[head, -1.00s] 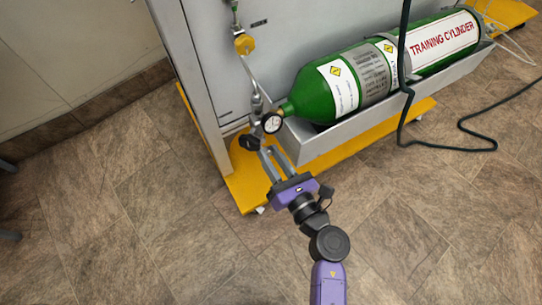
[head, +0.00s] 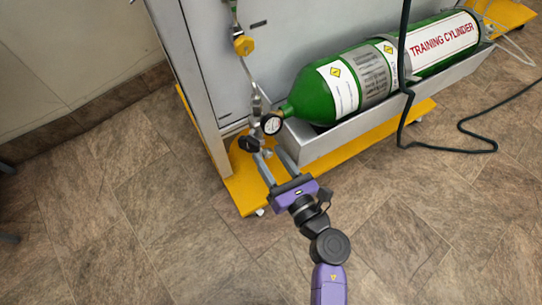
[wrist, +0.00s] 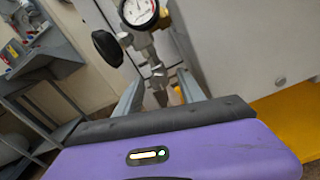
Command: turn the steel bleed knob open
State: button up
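A steel fitting (wrist: 158,76) hangs below the pressure gauge (wrist: 138,10) in the wrist view, with a small steel end piece (wrist: 160,97) that looks like the bleed knob. In the head view, my gripper (head: 270,153) is open just below the gauge (head: 272,124), its fingers pointing at the valve assembly. In the wrist view, the end piece appears between the two fingers, with gaps on both sides. I cannot tell how deep it sits between them. The knob is not clear in the head view.
A black round knob (head: 249,144) sits left of the gauge and close to the left finger. The green cylinder (head: 316,94) lies in a grey trough (head: 325,143) on a yellow base (head: 242,190). A yellow valve (head: 244,45) is higher up. A dark cable (head: 402,120) hangs right.

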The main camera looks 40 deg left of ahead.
jog(key=p+v, duration=0.2)
jog(key=v, duration=0.5)
jog(key=shift+d, duration=0.4)
jog(key=shift+s, duration=0.15)
